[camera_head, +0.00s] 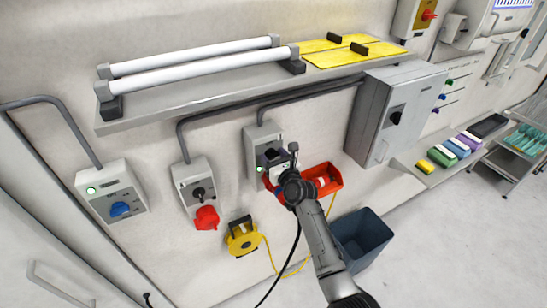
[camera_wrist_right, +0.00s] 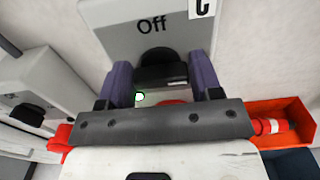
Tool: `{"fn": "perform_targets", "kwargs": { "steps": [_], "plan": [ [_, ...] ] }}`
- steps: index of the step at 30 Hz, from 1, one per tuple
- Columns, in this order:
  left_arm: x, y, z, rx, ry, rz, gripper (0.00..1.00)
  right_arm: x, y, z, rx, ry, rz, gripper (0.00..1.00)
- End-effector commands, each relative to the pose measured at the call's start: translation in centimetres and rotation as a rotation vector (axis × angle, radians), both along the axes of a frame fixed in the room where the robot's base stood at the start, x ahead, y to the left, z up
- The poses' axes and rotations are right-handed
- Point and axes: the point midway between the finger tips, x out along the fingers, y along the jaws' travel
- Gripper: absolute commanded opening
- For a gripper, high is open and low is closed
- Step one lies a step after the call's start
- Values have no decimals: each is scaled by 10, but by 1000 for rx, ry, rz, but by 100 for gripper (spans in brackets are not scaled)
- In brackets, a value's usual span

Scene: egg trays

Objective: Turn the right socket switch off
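The right socket switch box (camera_head: 255,140) is a grey wall box with a lit green light, which also shows in the wrist view (camera_wrist_right: 140,97). Its black switch knob (camera_wrist_right: 160,70) lies below the printed word "Off". My right gripper (camera_head: 272,160) is at the front of this box and partly covers it. In the wrist view its two purple fingers (camera_wrist_right: 162,78) stand on either side of the knob, very close to it. I cannot tell whether they press on it. A red plug end shows below the knob, mostly hidden. My left gripper is not in view.
Two similar boxes hang to the left: one with a red plug (camera_head: 207,217), one with a blue plug (camera_head: 120,209). A red-orange bin (camera_head: 328,180) sits close to the right. A shelf (camera_head: 205,103) with white tubes runs above. A dark bin (camera_head: 362,238) stands below.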

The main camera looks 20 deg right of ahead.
Motion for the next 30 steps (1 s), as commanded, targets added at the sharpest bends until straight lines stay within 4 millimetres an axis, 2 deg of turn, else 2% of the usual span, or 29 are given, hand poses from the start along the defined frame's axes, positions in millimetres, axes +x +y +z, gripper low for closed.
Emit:
{"fn": "perform_targets", "kwargs": {
  "steps": [1,8,14,20,30],
  "plan": [
    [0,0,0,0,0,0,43,0,0,0,0,0,0,54],
    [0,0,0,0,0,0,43,0,0,0,0,0,0,32],
    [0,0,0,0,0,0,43,0,0,0,-14,-2,0,32],
    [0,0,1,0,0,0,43,0,1,0,-99,-14,0,32],
    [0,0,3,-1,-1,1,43,0,2,-1,-395,-55,0,32]
  ]
}}
